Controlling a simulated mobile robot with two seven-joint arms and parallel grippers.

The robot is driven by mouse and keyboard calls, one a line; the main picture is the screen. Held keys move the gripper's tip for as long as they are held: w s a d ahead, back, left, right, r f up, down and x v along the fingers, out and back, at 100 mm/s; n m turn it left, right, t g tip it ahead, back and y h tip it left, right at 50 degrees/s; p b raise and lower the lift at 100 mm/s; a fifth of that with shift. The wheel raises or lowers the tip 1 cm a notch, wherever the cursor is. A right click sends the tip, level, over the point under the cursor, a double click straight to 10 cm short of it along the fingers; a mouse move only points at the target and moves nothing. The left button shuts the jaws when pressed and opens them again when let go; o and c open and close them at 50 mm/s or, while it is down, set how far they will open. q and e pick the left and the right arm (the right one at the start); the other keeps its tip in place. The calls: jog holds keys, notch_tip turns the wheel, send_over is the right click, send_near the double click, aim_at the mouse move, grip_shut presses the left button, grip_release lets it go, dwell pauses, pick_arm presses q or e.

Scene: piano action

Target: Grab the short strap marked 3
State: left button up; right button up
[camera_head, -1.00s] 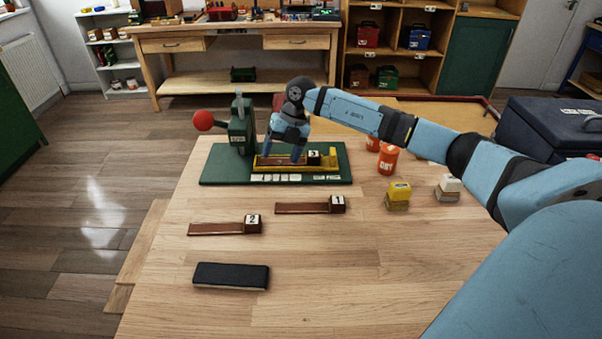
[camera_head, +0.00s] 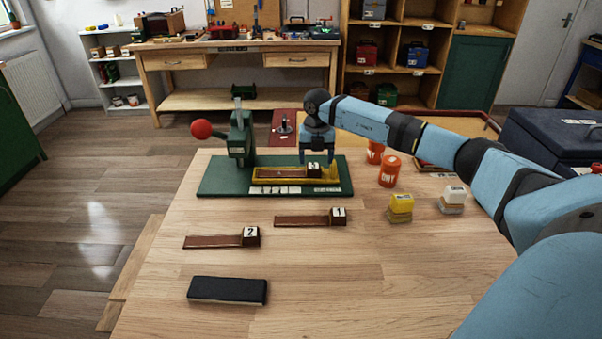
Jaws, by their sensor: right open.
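The short strap marked 3 (camera_head: 283,173) is a brown strip with a dark block at its right end. It lies in the yellow holder (camera_head: 331,176) on the green base plate (camera_head: 222,180). My right gripper (camera_head: 316,160) is open, pointing down over the block marked 3; its fingers partly hide the block, and I cannot tell whether they touch it. Strap 1 (camera_head: 305,221) and strap 2 (camera_head: 215,241) lie on the bare wooden table in front of the plate. My left gripper is not in view.
A green lever press (camera_head: 240,138) with a red knob (camera_head: 201,129) stands left of the holder. Orange jars (camera_head: 388,171), a yellow-topped block (camera_head: 401,204) and a white-topped block (camera_head: 453,196) stand to the right. A black pad (camera_head: 228,289) lies in front.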

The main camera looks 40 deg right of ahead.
aim_at(314, 168)
jog(key=f, duration=0.5)
jog(key=shift+w+a, duration=0.1)
jog(key=shift+w, duration=0.25)
jog(key=shift+r, duration=0.1)
jog(key=shift+c, duration=0.4)
jog(key=c, duration=1)
